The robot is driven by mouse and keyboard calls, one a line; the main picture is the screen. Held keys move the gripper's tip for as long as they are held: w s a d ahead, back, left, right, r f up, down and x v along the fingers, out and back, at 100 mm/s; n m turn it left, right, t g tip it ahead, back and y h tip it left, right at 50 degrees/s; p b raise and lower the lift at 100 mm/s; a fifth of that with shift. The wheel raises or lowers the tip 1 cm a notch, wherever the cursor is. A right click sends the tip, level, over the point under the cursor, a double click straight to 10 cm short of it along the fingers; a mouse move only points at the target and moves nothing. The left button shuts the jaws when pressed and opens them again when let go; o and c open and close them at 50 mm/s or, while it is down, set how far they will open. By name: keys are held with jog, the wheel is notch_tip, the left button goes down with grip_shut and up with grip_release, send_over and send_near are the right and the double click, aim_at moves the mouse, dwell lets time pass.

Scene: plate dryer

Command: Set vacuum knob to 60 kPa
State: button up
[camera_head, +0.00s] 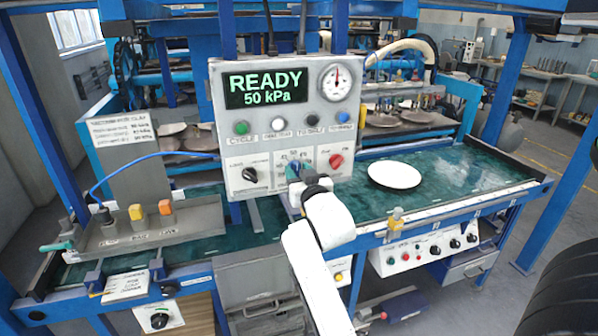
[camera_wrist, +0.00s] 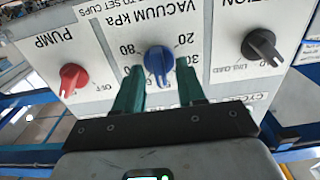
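The control box (camera_head: 217,110) has a display (camera_head: 266,88) reading "READY 50 kPa". The blue vacuum knob (camera_wrist: 158,60) sits below the "VACUUM kPa" label in the wrist view, where the panel appears upside down. My gripper (camera_wrist: 159,72) is at the knob, its green fingers one on each side. Small gaps show between the fingers and the knob, so it looks open around it. Some scale numbers are hidden by the fingers.
A red pump knob (camera_wrist: 73,76) and a black knob (camera_wrist: 259,45) flank the vacuum knob; both also show in the head view (camera_head: 335,161) (camera_head: 250,174). A round gauge (camera_head: 335,82) and several buttons are above. A white plate (camera_head: 394,175) lies on the green table surface (camera_head: 465,180).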

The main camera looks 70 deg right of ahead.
grip_shut()
dwell(0.3)
jog(key=shift+f+b, duration=0.1)
jog(key=shift+b, duration=0.2)
jog(key=m+b, duration=0.2)
jog(key=m, duration=0.1)
jog(key=shift+f+m+b, duration=0.1)
jog(key=shift+m+b, duration=0.25)
jog(key=shift+m, duration=0.05)
jog(key=shift+s+d+m+b, duration=0.15)
jog(key=shift+m+b, duration=1)
jog(key=shift+m, duration=0.85)
grip_release()
